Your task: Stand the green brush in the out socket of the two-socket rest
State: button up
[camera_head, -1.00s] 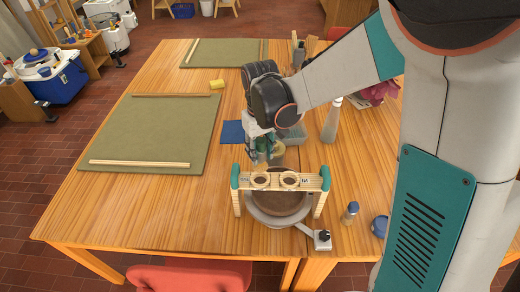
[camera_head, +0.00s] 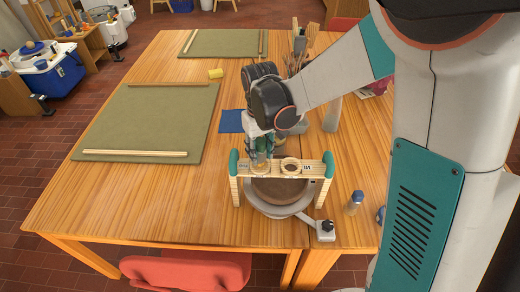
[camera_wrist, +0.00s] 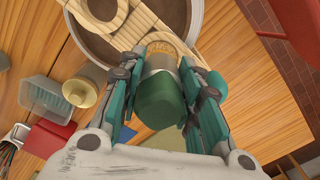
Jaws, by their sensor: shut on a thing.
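The two-socket rest (camera_head: 318,171) is a wooden bar with teal ends, bridging the round wheel basin. Its right socket (camera_head: 291,165) is empty, with lettering beside it that seems to read "IN". My gripper (camera_head: 261,150) is over the left socket, shut on the green brush (camera_wrist: 160,100). The brush's tan lower end (camera_head: 261,166) is at the left socket and hides most of its ring. In the wrist view, that end lines up with the ring. I cannot tell how far it sits inside. The brush looks roughly upright.
The wheel basin (camera_head: 277,207) lies under the rest. A small bottle (camera_head: 354,202) stands to its right. A blue cloth (camera_head: 231,121) lies behind my gripper. Two green boards (camera_head: 150,118) and a yellow sponge (camera_head: 215,73) lie on the left and back. The table's front left is clear.

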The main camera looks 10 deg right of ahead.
aim_at(261, 141)
jog(key=shift+f+b, duration=1.4)
jog(key=shift+f, duration=0.4)
jog(key=o, duration=1.1)
jog(key=o, duration=0.5)
jog(key=shift+r+p, duration=2.3)
jog(key=shift+r, duration=1.25)
